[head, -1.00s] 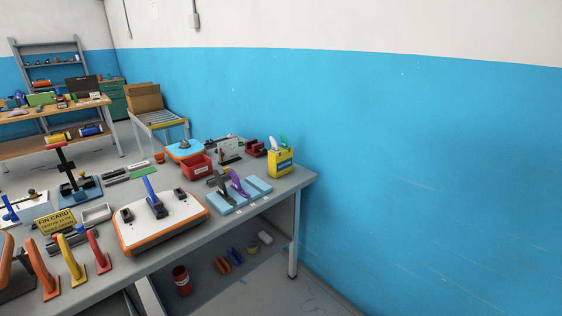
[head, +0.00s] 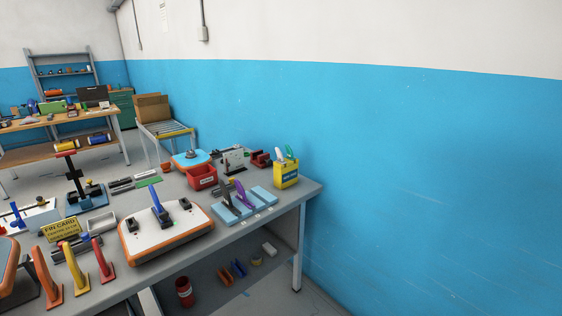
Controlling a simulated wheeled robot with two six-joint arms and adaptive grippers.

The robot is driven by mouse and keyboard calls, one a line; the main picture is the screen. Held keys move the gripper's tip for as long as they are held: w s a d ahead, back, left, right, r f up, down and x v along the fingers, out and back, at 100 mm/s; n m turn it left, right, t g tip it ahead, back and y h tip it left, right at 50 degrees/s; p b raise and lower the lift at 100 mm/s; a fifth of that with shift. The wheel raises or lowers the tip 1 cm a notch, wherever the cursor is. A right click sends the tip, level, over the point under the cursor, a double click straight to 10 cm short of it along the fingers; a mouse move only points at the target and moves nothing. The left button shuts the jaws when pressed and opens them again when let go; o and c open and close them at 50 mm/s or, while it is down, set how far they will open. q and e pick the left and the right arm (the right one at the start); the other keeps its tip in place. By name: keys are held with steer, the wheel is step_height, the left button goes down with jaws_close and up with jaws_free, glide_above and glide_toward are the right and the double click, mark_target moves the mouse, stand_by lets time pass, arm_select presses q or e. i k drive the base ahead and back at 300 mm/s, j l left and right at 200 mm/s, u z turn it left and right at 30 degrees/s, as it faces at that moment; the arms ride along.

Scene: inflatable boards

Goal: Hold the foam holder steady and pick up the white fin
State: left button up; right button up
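A light blue foam holder (head: 262,195) lies near the right end of the grey workbench (head: 236,240). A dark grey fin (head: 227,192) and a purple fin (head: 243,196) stand upright in it. I cannot make out a white fin in the foam holder. A yellow container (head: 287,176) behind it on the right holds small white and green items, too small to identify. Neither of my grippers is in view.
An orange-edged white board (head: 150,243) with a blue fin (head: 157,203) lies left of the holder. A red bin (head: 201,177) stands behind. Orange, yellow and red fins (head: 103,260) stand front left. A blue wall (head: 430,200) closes the right side.

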mark_target(280, 159)
steer(key=i+l, duration=0.1)
steer(key=i, duration=0.35)
steer(key=i+l+u, duration=0.1)
steer(key=i, duration=0.35)
steer(key=i+l, duration=0.15)
steer(key=i, duration=0.3)
steer(key=j+u, duration=0.05)
